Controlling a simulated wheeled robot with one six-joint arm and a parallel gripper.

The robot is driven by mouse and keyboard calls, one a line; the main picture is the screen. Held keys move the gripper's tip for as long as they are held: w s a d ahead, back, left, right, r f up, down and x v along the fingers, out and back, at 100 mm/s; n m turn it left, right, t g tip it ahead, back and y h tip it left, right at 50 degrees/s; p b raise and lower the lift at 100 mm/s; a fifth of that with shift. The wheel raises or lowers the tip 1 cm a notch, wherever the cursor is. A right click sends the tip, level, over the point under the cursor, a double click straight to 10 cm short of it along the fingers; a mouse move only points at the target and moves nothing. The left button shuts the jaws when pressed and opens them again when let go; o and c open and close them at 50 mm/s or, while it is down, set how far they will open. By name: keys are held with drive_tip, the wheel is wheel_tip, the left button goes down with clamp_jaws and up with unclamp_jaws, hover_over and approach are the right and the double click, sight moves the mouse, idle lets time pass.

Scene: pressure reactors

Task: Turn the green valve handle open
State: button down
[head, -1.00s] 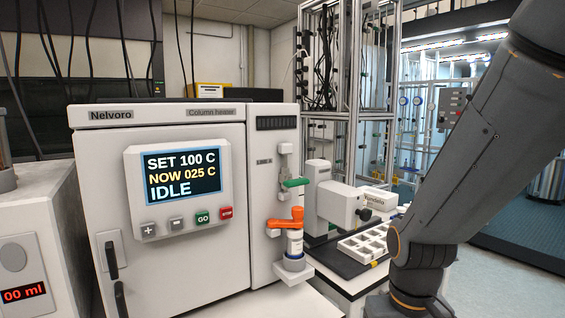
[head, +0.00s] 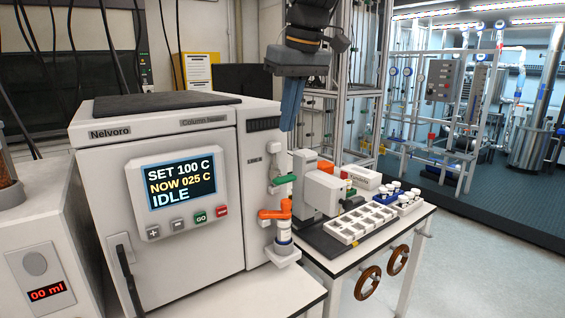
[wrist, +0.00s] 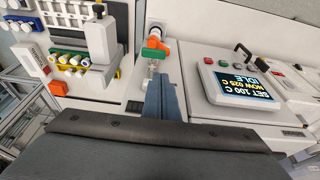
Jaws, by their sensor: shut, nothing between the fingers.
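The green valve handle (head: 285,180) is a small lever on the right side panel of the white Nelvoro column heater (head: 105,170). It sits above an orange handle (head: 272,215) and points roughly sideways. In the wrist view, which is upside down, the green handle (wrist: 152,54) shows next to the orange one (wrist: 155,41), just beyond my fingertips. My gripper (head: 287,127) has blue fingers that point down, shut and empty, above the green handle and apart from it in the head view. The same fingers show in the wrist view (wrist: 161,78).
The heater's display (head: 178,186) reads SET 100 C, NOW 025 C, IDLE. To the right, a bench holds a white instrument (head: 325,190), a white tray (head: 352,228) and several capped vials (head: 405,200). Floor at right is clear.

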drive_tip(key=p, duration=0.3)
hover_over(280, 179)
drive_tip(key=s, duration=0.1)
drive_tip(key=f, duration=1)
drive_tip(key=shift+d+f, duration=0.2)
drive_tip(key=shift+d, duration=0.05)
drive_tip(key=shift+f, duration=0.9)
